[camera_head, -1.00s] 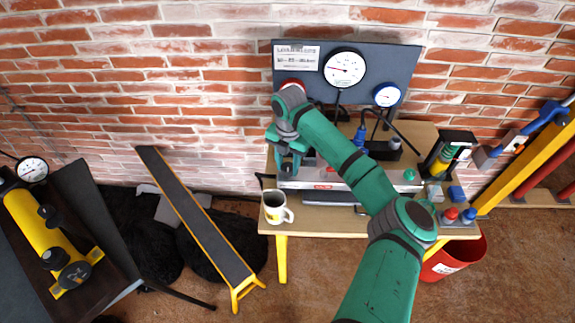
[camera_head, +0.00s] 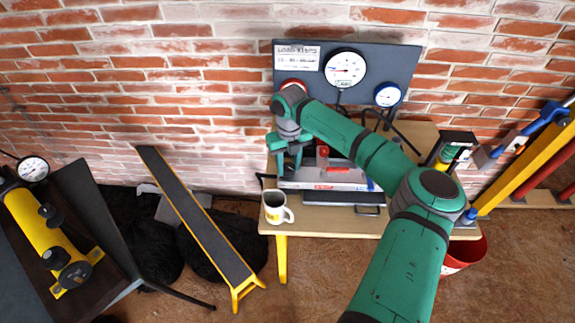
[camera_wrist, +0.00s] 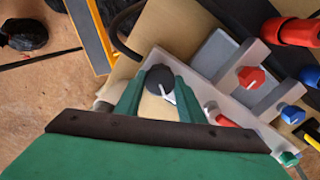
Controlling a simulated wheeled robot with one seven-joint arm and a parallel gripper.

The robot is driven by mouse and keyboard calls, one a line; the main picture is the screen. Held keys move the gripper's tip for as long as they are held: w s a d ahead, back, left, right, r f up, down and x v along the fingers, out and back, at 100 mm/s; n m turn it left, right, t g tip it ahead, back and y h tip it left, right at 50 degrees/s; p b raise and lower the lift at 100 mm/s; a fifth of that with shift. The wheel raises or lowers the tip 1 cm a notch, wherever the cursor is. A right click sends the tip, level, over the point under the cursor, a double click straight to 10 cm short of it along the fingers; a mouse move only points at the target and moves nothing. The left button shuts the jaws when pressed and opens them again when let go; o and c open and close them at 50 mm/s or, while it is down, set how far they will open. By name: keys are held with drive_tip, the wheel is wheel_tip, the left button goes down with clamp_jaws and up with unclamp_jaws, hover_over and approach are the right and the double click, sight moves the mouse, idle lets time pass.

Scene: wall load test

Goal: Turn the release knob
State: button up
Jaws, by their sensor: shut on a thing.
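My gripper (camera_wrist: 160,95) is over the left part of the grey valve block (camera_wrist: 228,102) on the workbench. In the wrist view its two green fingers are shut on a dark round knob (camera_wrist: 160,77) with a white pointer mark. I cannot tell from a label whether this is the release knob. In the head view my gripper (camera_head: 290,160) reaches down at the left end of the block and hides that knob. A red knob (camera_wrist: 250,76), a blue knob (camera_wrist: 292,114) and a green knob (camera_wrist: 288,158) also stand on the block, apart from my gripper.
A mug (camera_head: 274,207) stands at the bench's front left corner. A dark panel (camera_head: 400,60) with a large gauge (camera_head: 344,69) and a small blue gauge (camera_head: 387,94) stands behind. A red bucket (camera_head: 463,257) is at the right.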

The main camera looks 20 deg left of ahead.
sight(288, 167)
drive_tip(key=n, duration=0.5)
drive_tip(key=shift+w+r+n, duration=0.1)
drive_tip(key=shift+w+n, duration=0.1)
drive_tip(key=shift+n, duration=0.2)
drive_tip(key=shift+s+n, duration=0.15)
drive_tip(key=shift+n, duration=0.65)
drive_tip(key=shift+a, duration=0.1)
drive_tip(key=o, duration=1)
drive_tip(key=shift+o, duration=0.2)
wheel_tip(288, 167, up, 11)
drive_tip(key=shift+f, duration=0.2)
